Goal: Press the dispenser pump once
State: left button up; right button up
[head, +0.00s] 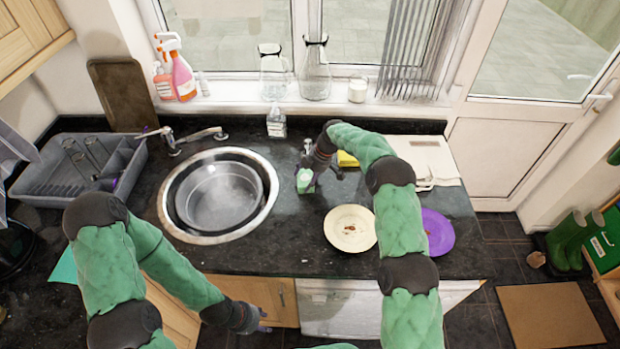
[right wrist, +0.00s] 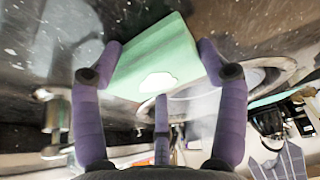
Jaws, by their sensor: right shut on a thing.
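A small chrome dispenser pump (head: 308,147) stands on the dark counter near the back, right of the sink. It also shows at the left of the right wrist view (right wrist: 55,122), beside the fingers. My right gripper (head: 322,172) is close in front of the pump, shut on a green block (head: 304,181). In the right wrist view the green block (right wrist: 165,55) sits between the purple fingers and bears a white patch (right wrist: 158,82). I cannot tell whether gripper or block touches the pump. My left gripper (head: 258,320) hangs low before the cabinets; its finger opening is unclear.
A round sink with a metal bowl (head: 218,195) lies to the left, with a tap (head: 180,140) behind it. A small bottle (head: 276,122) stands at the back. A yellow object (head: 347,159), a cream plate (head: 350,220) and a purple plate (head: 438,232) lie to the right.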

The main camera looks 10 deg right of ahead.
jog(key=shift+s+f, duration=0.15)
jog(key=shift+f, duration=0.05)
jog(key=o, duration=1.2)
jog(key=shift+c, duration=0.2)
jog(key=shift+r, duration=0.1)
jog(key=v, duration=1.2)
jog(key=shift+a, duration=0.1)
